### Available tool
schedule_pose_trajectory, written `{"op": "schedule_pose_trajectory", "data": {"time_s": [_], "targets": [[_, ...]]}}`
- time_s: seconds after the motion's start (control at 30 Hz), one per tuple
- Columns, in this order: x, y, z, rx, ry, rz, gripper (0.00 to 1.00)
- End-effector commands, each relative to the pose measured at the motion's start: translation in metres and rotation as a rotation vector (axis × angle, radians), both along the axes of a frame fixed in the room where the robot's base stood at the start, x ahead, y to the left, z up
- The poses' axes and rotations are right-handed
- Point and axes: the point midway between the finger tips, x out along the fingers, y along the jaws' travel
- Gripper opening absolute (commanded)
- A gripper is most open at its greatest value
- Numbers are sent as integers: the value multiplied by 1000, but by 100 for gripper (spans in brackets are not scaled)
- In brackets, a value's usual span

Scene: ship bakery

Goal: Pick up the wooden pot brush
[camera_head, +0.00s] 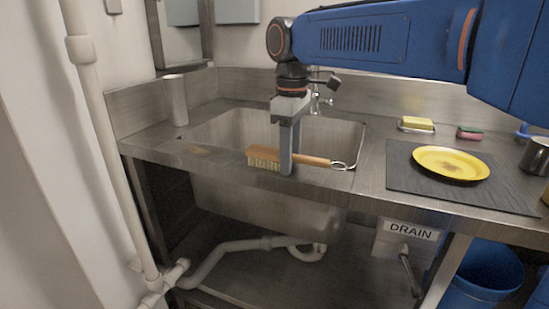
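The wooden pot brush (315,160) lies across the front rim of the sink, or just above it; I cannot tell which. Its bristle head (263,160) points left with pale bristles down, and its handle ends in a metal ring (338,166) at the right. My gripper (289,168) points straight down at the brush, where the head meets the handle. One finger stands in front of the brush and hides part of it. The other finger shows partly behind. Whether the fingers press on the brush is not clear.
The steel sink basin (225,125) lies behind the brush, with a tap (317,103) at its back. To the right are a dark mat (400,180) with a yellow plate (450,163), a butter-coloured block (417,123), a sponge (470,133) and a metal pot (536,156). A cylinder (175,100) stands at the left.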

Motion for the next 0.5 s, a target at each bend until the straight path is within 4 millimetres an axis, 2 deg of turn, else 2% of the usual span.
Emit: {"op": "schedule_pose_trajectory", "data": {"time_s": [0.03, 0.13, 0.17, 0.5], "targets": [[0, 0, 0, 0, 0, 0, 39], [0, 0, 0, 0, 0, 0, 15], [0, 0, 0, 0, 0, 0, 12], [0, 0, 5, 1, -1, 0, 12]]}}
